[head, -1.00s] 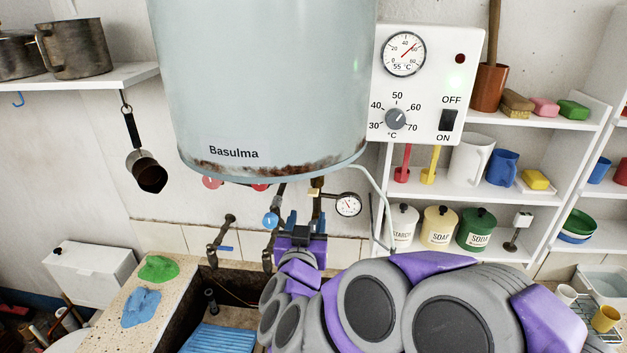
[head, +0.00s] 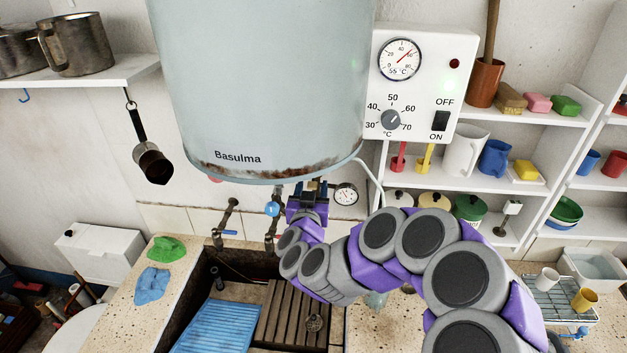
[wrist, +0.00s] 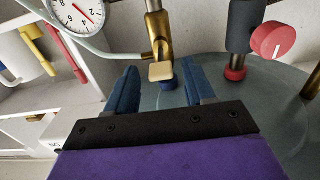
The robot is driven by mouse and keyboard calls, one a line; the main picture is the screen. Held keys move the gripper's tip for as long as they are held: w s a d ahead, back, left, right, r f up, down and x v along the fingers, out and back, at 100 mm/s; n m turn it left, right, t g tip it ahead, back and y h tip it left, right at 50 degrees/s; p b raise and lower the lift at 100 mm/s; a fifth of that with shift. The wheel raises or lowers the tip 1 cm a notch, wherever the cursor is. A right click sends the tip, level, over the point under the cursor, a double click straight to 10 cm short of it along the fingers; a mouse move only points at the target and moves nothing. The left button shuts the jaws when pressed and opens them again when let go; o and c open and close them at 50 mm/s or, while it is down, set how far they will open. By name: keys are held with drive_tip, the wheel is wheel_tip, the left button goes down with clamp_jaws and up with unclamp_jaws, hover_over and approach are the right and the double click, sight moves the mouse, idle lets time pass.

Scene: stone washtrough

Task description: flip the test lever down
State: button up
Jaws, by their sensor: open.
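The boiler (head: 260,90) hangs on the wall, with pipes under it. In the wrist view a brass fitting (wrist: 155,30) carries a small tan lever (wrist: 161,71), which looks like the test lever. In the head view my gripper (head: 308,192) is just under the boiler, and the lever cannot be made out there.
A pressure gauge (head: 345,194) is right of my gripper. A blue-handled tap (head: 272,209) is close on its left. A red knob (wrist: 272,40) shows on another pipe in the wrist view. The stone trough (head: 200,290) lies below. Shelves (head: 520,190) stand at right.

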sight(313, 180)
drive_tip(key=shift+w, duration=1.05)
clamp_jaws()
